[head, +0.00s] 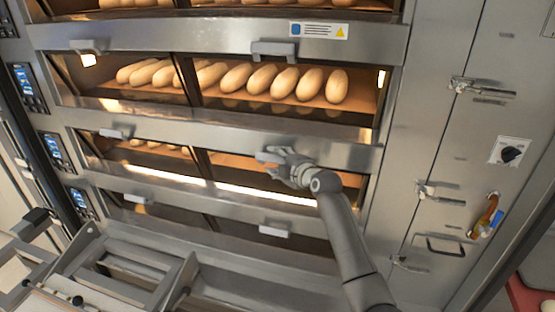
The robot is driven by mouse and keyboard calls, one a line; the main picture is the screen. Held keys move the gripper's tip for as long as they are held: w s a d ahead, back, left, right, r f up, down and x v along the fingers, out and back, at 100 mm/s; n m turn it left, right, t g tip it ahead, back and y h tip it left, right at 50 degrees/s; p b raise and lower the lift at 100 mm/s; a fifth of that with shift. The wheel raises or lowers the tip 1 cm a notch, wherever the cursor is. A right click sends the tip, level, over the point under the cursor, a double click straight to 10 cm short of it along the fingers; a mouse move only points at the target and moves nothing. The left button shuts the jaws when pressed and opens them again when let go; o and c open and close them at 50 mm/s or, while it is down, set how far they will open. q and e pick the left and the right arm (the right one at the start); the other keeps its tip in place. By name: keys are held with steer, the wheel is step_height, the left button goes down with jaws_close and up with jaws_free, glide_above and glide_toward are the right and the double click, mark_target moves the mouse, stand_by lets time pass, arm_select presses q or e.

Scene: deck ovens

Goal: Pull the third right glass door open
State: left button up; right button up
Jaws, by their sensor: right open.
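The third right glass door (232,163) is the right pane of the third oven deck visible from the top, with an orange-lit interior behind it. It looks closed. Its pale grey handle (266,156) sits on the metal strip along the pane's top edge. My right gripper (280,161) is open at this handle, with its fingers at the handle's right part. I cannot tell whether they touch it or are around it. My gripper and forearm hide part of the handle and the right part of the pane. My left gripper is not in view.
Bread loaves (263,82) lie behind the glass of the deck above. Another handle (275,229) is on the deck below. A metal loader frame (118,262) stands at lower left. A steel cabinet with latches (482,88) is at right.

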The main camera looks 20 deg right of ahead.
steer(key=shift+c, duration=0.4)
jaws_close()
steer(key=shift+f+b, duration=0.35)
steer(key=shift+b, duration=0.5)
step_height(320, 180, down, 7)
steer(key=n+t+y+b, duration=0.2)
steer(key=n+t+b, duration=0.5)
steer(key=b, duration=1.9)
steer(key=shift+r+n+y+b, duration=0.15)
steer(key=shift+n+y+b, duration=0.2)
steer(key=shift+n, duration=0.55)
steer(key=shift+w, duration=0.1)
